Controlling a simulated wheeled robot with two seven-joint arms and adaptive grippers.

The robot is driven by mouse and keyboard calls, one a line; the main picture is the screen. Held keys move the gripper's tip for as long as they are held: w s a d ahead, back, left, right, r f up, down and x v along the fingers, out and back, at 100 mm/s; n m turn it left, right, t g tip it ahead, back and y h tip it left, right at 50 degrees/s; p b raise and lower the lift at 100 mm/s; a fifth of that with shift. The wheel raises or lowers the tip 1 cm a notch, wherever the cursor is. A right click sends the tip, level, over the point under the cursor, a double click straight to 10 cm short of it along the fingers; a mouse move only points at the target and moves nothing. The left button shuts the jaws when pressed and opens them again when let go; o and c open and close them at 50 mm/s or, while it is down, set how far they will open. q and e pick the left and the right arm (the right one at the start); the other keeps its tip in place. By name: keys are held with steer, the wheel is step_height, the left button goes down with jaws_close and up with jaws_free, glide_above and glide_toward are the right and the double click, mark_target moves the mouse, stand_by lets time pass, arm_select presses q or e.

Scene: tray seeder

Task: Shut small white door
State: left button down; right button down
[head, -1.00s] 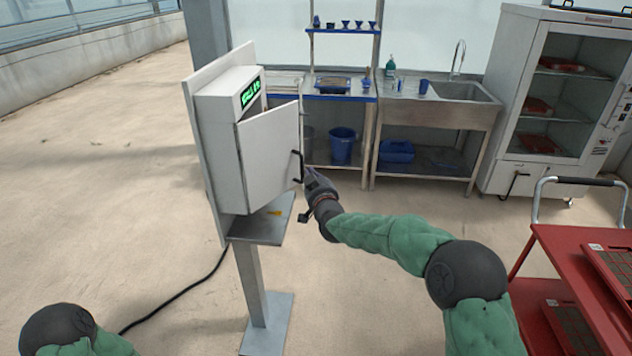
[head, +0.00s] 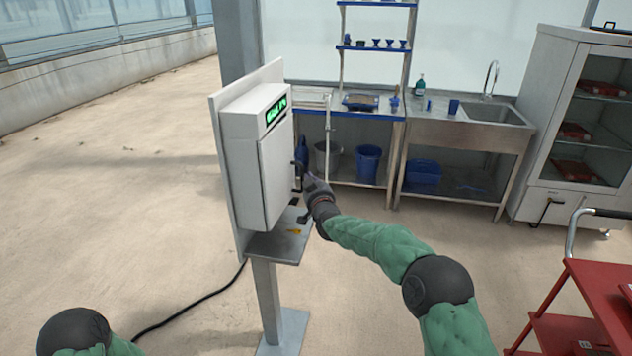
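The small white door (head: 277,172) is the front of a white box (head: 241,170) with a green display, mounted on a post. The door lies flush or nearly flush with the box; I cannot tell whether it is latched. My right gripper (head: 303,181) is at the door's right edge, by the dark handle. The fingers are small and dark here, so their opening and any contact are unclear. Of my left arm only a dark joint and green sleeve show at the lower left; its gripper is out of view.
A small shelf (head: 283,243) juts out below the box. A black cable (head: 190,305) runs over the floor at left. A steel sink bench (head: 455,128) and a glass-fronted cabinet (head: 540,128) stand behind. A red cart (head: 560,325) is at lower right.

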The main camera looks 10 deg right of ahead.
steer(key=shift+w+a, duration=0.4)
steer(key=shift+d, duration=0.1)
stand_by(0.3)
